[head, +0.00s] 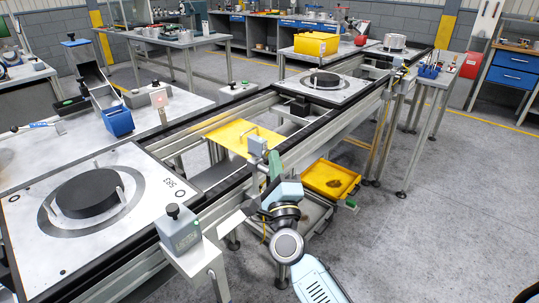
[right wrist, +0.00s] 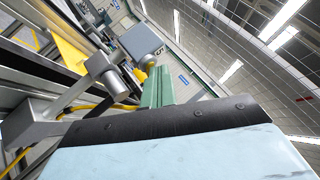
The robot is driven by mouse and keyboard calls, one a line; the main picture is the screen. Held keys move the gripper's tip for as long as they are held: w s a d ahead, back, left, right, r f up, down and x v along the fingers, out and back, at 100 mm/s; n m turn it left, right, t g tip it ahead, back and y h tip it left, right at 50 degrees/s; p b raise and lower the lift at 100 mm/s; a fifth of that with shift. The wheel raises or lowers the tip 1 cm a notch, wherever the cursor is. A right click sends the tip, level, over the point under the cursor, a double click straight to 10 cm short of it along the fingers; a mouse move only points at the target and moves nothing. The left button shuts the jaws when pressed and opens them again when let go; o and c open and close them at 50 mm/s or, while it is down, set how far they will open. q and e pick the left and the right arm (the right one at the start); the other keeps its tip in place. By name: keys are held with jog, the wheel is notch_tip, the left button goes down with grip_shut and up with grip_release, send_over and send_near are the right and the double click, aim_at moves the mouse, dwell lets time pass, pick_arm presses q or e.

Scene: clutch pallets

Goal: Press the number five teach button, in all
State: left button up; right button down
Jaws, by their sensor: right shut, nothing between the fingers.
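My right gripper (head: 274,166) is shut and empty, its green fingers pointing up beside the conveyor's near rail. A small grey button box (head: 257,147) on a bracket stands just left of the fingertips. In the right wrist view, the green fingers (right wrist: 158,88) point toward a grey box (right wrist: 140,40) with a rounded grey knob on its near side. A mark like a 5 shows beside that box. I cannot tell whether the fingertips touch it. Another grey button box (head: 180,230) with a dark top stands in the foreground; its label is too small to read. My left gripper is out of view.
A pallet (head: 140,160) with a dark disc lies on the conveyor at left; another pallet (head: 345,90) is farther back. A yellow plate (head: 225,130) lies between the rails. A yellow tray (head: 330,180) sits below, right of my gripper. Floor at right is clear.

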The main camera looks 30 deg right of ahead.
jog(key=shift+s, duration=0.1)
jog(key=shift+s+d, duration=0.3)
jog(key=shift+s, duration=0.45)
jog(key=s, duration=0.1)
jog(key=s+d, duration=0.1)
jog(key=s, duration=0.1)
jog(key=s+d+p, duration=0.1)
jog(key=shift+s, duration=0.3)
dwell(0.8)
